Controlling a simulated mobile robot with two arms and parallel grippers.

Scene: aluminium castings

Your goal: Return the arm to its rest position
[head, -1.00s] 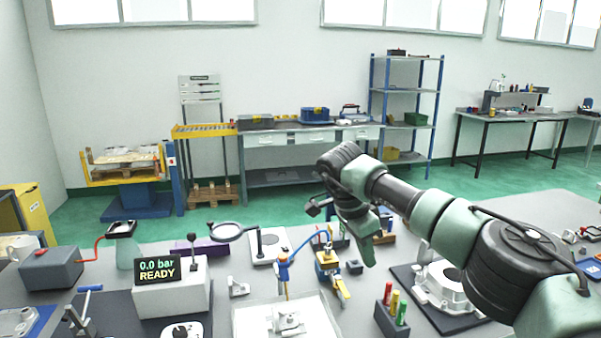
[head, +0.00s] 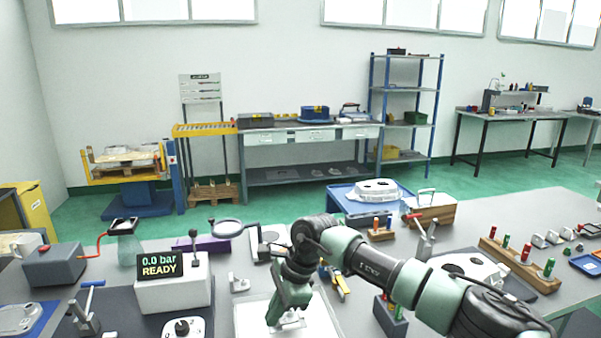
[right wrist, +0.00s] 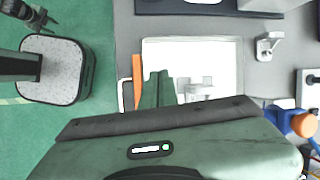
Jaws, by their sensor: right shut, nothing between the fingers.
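My right gripper (head: 273,320) hangs down at the end of my green and black arm, low in the middle of the head view. It is over the white tray (head: 248,308) on the near grey table. In the right wrist view the right gripper (right wrist: 157,82) shows as green fingers held together, with nothing between them. The white tray (right wrist: 222,55) lies below it there, with a pale casting (right wrist: 200,92) partly hidden by my wrist.
A pressure unit (head: 172,290) reading "0.0 bar READY" stands left of my gripper. A magnifier (head: 228,229) is behind it. A blue tray (head: 350,200) holds a white casting (head: 377,188) farther back. Peg racks (head: 520,262) stand right; green floor lies beyond.

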